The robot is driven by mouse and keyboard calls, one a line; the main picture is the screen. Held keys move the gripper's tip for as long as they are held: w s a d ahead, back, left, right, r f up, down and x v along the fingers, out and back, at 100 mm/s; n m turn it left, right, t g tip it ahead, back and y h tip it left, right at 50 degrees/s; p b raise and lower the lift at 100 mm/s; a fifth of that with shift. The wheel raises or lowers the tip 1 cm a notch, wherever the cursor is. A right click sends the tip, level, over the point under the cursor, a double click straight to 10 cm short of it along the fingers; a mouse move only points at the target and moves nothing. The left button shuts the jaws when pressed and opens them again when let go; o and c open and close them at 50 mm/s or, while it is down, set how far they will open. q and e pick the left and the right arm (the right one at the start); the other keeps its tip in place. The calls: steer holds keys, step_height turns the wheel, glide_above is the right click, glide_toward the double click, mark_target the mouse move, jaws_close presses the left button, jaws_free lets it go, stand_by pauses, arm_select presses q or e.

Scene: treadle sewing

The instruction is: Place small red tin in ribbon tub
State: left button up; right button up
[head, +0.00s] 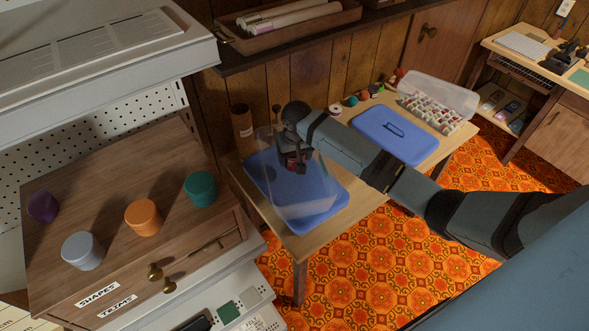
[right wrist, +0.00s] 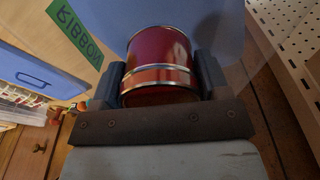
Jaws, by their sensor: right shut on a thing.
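The small red tin (right wrist: 159,62) is between the fingers of my right gripper (right wrist: 160,78), which is shut on it. In the head view the red tin (head: 293,161) and my right gripper (head: 292,150) are over the ribbon tub (head: 308,205), at its upper part. The tub has clear walls and blue at its base, and stands on the low wooden table. Its green RIBBON label (right wrist: 75,42) shows reversed in the right wrist view. I cannot tell how far the tin is from the tub's floor. My left gripper is not in view.
A blue lid with a handle (head: 395,134) and a clear compartment box (head: 438,103) lie farther right on the table. A brown cylinder (head: 242,128) stands behind the tub. Several coloured pots, one orange (head: 143,217), stand on the cabinet at left.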

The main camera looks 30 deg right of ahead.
mark_target(294, 177)
step_height(294, 177, down, 3)
steer(key=shift+r, duration=0.1)
steer(key=shift+f, duration=1.85)
steer(key=shift+f, duration=0.15)
steer(key=o, duration=0.9)
steer(key=r, duration=0.4)
steer(key=s+r, duration=0.1)
steer(key=r, duration=0.7)
steer(key=shift+s+a+r, duration=0.15)
steer(key=shift+s, duration=0.1)
